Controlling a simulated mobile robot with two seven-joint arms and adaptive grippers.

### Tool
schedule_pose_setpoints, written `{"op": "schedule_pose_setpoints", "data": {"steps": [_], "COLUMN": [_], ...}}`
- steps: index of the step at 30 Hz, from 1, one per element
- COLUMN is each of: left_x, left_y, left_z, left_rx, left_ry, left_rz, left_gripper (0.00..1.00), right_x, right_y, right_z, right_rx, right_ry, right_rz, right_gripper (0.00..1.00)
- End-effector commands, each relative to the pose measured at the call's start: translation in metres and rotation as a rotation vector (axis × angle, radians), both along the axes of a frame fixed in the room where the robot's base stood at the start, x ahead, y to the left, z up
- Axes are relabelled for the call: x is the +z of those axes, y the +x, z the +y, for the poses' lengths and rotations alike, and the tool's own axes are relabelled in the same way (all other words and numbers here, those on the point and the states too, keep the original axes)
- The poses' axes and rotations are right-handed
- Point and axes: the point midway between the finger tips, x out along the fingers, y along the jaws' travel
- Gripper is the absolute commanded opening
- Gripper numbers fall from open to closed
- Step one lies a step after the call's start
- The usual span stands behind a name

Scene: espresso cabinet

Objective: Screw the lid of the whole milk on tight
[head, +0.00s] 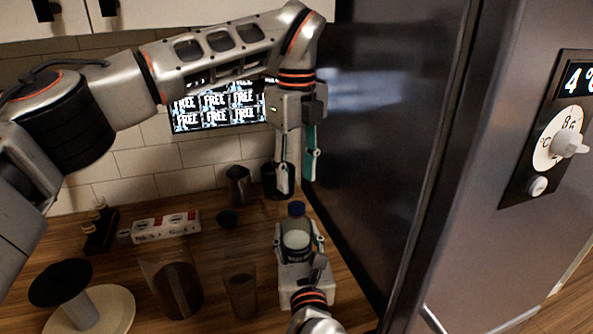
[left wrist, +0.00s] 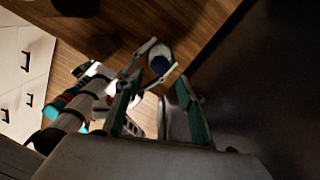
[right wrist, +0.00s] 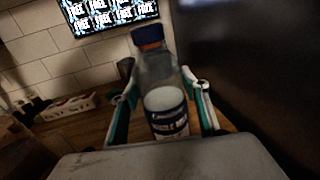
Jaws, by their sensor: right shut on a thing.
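The whole milk is a clear bottle (head: 297,236) with a dark blue label and a blue lid (head: 296,209). It stands upright, and its lid sits on the neck; I cannot tell how tight it is. My right gripper (head: 300,248) is shut on the bottle's body, with a finger on each side, as the bottle (right wrist: 166,97) shows in the right wrist view. My left gripper (head: 297,178) is open and empty, fingers pointing down, above the lid and apart from it. In the left wrist view the lid (left wrist: 160,65) shows beyond the fingers.
A dark fridge door (head: 375,130) stands close on the right. Behind the bottle are a dark pitcher (head: 238,186) and a tiled wall with a screen (head: 215,108). Clear containers (head: 240,291) and a white carton (head: 166,226) stand to the left on the wooden counter.

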Motion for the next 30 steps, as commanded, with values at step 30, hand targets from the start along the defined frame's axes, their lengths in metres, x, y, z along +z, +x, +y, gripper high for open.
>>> {"op": "schedule_pose_setpoints", "data": {"steps": [30], "left_x": [-0.077], "left_y": [0.000], "left_z": [0.000], "left_rx": [-0.001], "left_ry": [0.000], "left_rz": [0.000], "left_gripper": [0.31], "right_x": [0.000], "right_y": [0.000], "right_z": [0.000], "right_rx": [0.000], "right_ry": [0.000], "right_rz": [0.000], "right_gripper": [0.00]}}
